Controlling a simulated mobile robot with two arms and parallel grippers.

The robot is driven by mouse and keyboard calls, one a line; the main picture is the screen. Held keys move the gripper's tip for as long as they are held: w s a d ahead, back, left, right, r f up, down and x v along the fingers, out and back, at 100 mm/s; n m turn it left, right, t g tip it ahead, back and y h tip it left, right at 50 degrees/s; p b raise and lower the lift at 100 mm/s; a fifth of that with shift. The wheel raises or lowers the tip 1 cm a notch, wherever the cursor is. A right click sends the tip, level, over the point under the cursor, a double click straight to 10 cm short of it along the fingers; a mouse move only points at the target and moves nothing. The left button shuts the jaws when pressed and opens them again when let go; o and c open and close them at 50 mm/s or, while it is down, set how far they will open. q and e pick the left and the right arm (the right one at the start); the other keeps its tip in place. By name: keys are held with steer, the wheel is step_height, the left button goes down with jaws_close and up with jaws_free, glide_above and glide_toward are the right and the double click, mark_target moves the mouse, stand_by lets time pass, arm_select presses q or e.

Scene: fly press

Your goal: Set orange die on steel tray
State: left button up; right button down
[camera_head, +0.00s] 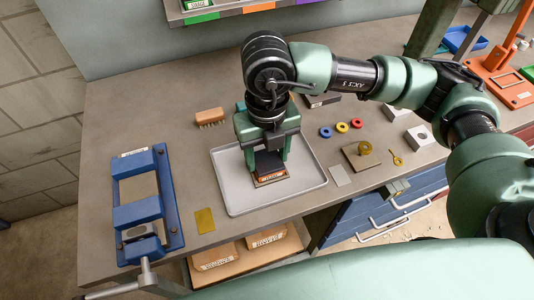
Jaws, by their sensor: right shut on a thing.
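The steel tray (230,189) is a light grey, shallow rectangle on the front middle of the bench. My right gripper (269,172) points down over the tray. It is shut on the orange die (271,178), a small block with a dark top whose orange front edge shows below the fingers. The die is over the middle of the tray; I cannot tell whether it touches the tray floor. The gripper and wrist hide the back of the die and part of the tray. My left gripper is not in view.
A blue vise (119,189) stands at the left. A brush (209,118) lies behind the tray, and a brass plate (205,220) lies in front-left of it. Red, yellow and blue rings (341,127) and a brown block (355,158) lie to the right. My right arm spans the upper right.

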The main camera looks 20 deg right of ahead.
steer(key=shift+b, duration=0.35)
stand_by(0.7)
stand_by(0.4)
steer(key=shift+c, duration=2.2)
jaws_free()
step_height(320, 180, up, 8)
steer(key=shift+f+b, duration=0.1)
steer(key=shift+b, duration=0.35)
